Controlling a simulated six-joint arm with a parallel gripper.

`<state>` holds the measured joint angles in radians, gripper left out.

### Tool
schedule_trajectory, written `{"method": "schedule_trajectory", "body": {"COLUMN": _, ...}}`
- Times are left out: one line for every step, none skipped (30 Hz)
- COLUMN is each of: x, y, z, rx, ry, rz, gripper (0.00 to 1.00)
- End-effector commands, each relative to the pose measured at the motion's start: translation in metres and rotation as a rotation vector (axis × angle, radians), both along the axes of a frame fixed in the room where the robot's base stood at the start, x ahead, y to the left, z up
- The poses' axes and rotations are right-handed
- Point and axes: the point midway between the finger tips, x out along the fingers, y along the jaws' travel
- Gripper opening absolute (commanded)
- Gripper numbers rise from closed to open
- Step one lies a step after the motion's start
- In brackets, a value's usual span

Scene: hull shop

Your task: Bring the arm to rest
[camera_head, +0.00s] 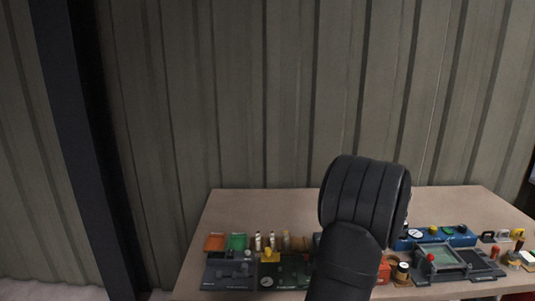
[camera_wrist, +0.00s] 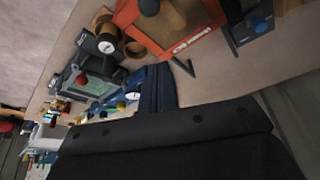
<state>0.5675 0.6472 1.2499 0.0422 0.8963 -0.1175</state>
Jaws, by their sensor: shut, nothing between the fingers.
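My arm (camera_head: 365,195) rises black and rounded in front of the table's middle in the head view and hides part of the things behind it. The wrist view has a broad dark part of my gripper (camera_wrist: 170,145) across its bottom. My gripper is shut and holds nothing. Its fingertips cannot be made out, and it touches none of the things I can see. The table (camera_head: 235,208) stands against a ribbed wall.
An orange-red box (camera_wrist: 150,38), a grey tray with a red knob (camera_wrist: 68,84) and a blue tray with a gauge (camera_head: 430,241) are on the table. The table's back strip is bare.

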Motion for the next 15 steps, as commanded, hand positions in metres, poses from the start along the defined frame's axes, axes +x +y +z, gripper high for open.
{"method": "schedule_trajectory", "body": {"x": 0.003, "y": -0.001, "z": -0.012, "rx": 0.003, "ry": 0.004, "rz": 0.0, "gripper": 0.0}}
{"method": "schedule_trajectory", "body": {"x": 0.005, "y": -0.002, "z": -0.017, "rx": 0.003, "ry": 0.003, "rz": 0.0, "gripper": 0.0}}
{"method": "schedule_trajectory", "body": {"x": 0.007, "y": -0.003, "z": -0.025, "rx": 0.003, "ry": 0.003, "rz": 0.0, "gripper": 0.0}}
{"method": "schedule_trajectory", "body": {"x": 0.009, "y": -0.004, "z": -0.031, "rx": 0.003, "ry": 0.004, "rz": 0.0, "gripper": 0.0}}
{"method": "schedule_trajectory", "body": {"x": 0.011, "y": -0.005, "z": -0.036, "rx": 0.003, "ry": 0.003, "rz": 0.0, "gripper": 0.0}}
{"method": "schedule_trajectory", "body": {"x": 0.013, "y": -0.006, "z": -0.044, "rx": 0.003, "ry": 0.003, "rz": 0.0, "gripper": 0.0}}
{"method": "schedule_trajectory", "body": {"x": 0.015, "y": -0.007, "z": -0.05, "rx": 0.003, "ry": 0.003, "rz": 0.0, "gripper": 0.0}}
{"method": "schedule_trajectory", "body": {"x": 0.017, "y": -0.008, "z": -0.055, "rx": 0.002, "ry": 0.002, "rz": 0.0, "gripper": 0.0}}
{"method": "schedule_trajectory", "body": {"x": 0.019, "y": -0.009, "z": -0.062, "rx": 0.002, "ry": 0.002, "rz": 0.0, "gripper": 0.0}}
{"method": "schedule_trajectory", "body": {"x": 0.017, "y": -0.008, "z": -0.062, "rx": 0.001, "ry": 0.002, "rz": 0.0, "gripper": 0.0}}
{"method": "schedule_trajectory", "body": {"x": 0.011, "y": -0.006, "z": -0.061, "rx": 0.001, "ry": 0.002, "rz": 0.0, "gripper": 0.0}}
{"method": "schedule_trajectory", "body": {"x": 0.006, "y": -0.003, "z": -0.061, "rx": 0.001, "ry": 0.002, "rz": 0.0, "gripper": 0.0}}
{"method": "schedule_trajectory", "body": {"x": 0.003, "y": -0.002, "z": -0.061, "rx": 0.001, "ry": 0.003, "rz": 0.0, "gripper": 0.0}}
{"method": "schedule_trajectory", "body": {"x": 0.0, "y": 0.0, "z": -0.061, "rx": 0.002, "ry": 0.004, "rz": 0.0, "gripper": 0.0}}
{"method": "schedule_trajectory", "body": {"x": -0.004, "y": 0.002, "z": -0.062, "rx": 0.002, "ry": 0.004, "rz": 0.0, "gripper": 0.0}}
